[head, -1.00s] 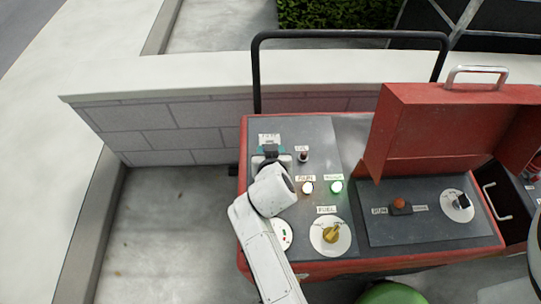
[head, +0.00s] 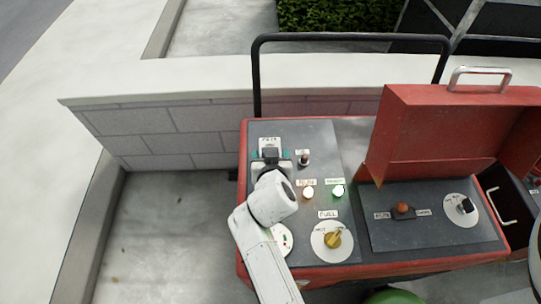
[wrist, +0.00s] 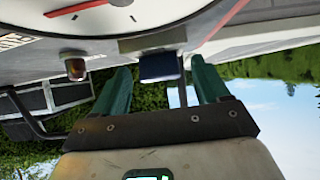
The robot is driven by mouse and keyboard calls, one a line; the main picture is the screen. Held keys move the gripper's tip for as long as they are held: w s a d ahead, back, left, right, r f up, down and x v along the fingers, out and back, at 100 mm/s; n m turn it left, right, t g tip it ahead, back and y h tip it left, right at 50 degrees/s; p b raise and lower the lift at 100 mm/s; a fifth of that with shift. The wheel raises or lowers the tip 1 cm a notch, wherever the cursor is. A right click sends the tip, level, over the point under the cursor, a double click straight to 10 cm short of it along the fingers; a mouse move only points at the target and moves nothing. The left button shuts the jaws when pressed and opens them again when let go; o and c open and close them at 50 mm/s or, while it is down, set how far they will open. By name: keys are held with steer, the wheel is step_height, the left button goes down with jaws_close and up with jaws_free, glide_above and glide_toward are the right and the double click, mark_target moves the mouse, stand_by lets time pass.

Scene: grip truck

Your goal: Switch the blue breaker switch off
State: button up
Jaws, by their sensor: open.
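The blue breaker switch shows in the wrist view as a small dark blue block (wrist: 160,67) standing out from the grey panel. My gripper (wrist: 160,78) is open, with one green finger on each side of the block and a gap on both sides. In the head view my gripper (head: 271,156) is over the upper left of the dark control panel (head: 318,135), just below a white label (head: 270,141). My gripper and wrist cover much of the panel there, so I cannot clearly make out the switch in that view.
A small red-topped knob (head: 304,159) stands right of my gripper. An open red lid (head: 455,130) rises at right. A black rail (head: 350,36) stands behind.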

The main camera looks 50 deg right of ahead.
steer(key=v, duration=1)
steer(key=shift+s+a+r, duration=0.2)
steer(key=shift+s+a, duration=0.05)
stand_by(0.3)
